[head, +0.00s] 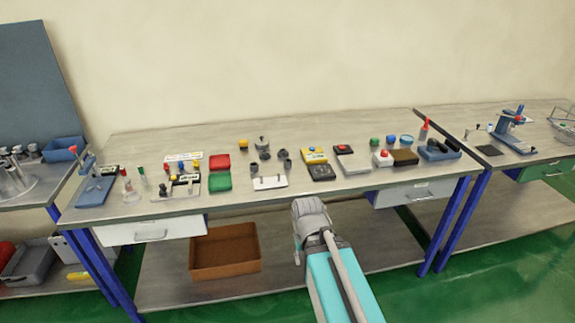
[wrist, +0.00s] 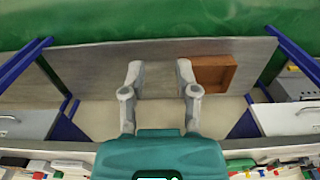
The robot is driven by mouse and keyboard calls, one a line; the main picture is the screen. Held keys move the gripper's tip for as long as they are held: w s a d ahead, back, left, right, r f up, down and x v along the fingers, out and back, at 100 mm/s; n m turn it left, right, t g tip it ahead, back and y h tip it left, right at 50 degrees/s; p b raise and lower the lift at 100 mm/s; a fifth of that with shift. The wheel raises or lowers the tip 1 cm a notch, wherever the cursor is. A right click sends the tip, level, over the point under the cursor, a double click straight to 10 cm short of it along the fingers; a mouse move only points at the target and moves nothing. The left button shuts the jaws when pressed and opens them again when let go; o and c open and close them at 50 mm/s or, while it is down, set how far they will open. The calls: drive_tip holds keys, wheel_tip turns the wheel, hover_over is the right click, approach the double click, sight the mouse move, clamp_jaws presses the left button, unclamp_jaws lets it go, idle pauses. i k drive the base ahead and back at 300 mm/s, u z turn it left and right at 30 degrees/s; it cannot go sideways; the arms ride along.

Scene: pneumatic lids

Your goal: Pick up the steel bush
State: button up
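The steel bush cannot be told for sure at this size. Several small grey round parts (head: 264,154) stand around the middle of the bench top, behind a white plate (head: 270,182), and any of them could be it. My gripper (head: 308,208) is in front of the bench's front edge, right of these parts and apart from them. In the wrist view my gripper (wrist: 157,78) shows two fingers spread wide with nothing between them.
The workbench (head: 130,145) is crowded with small parts. Red and green boxes (head: 220,182) stand left of the grey parts, yellow-and-black blocks (head: 320,172) right. Drawers (head: 150,232) hang below. A brown tray (head: 224,268) is on the lower shelf. The bench's back strip is clear.

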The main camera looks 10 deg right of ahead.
sight(288, 162)
drive_tip(key=k, duration=1.35)
drive_tip(key=u, duration=0.4)
drive_tip(key=i, duration=0.95)
drive_tip(key=u, duration=0.35)
drive_tip(key=i, duration=1.2)
drive_tip(key=z, duration=0.35)
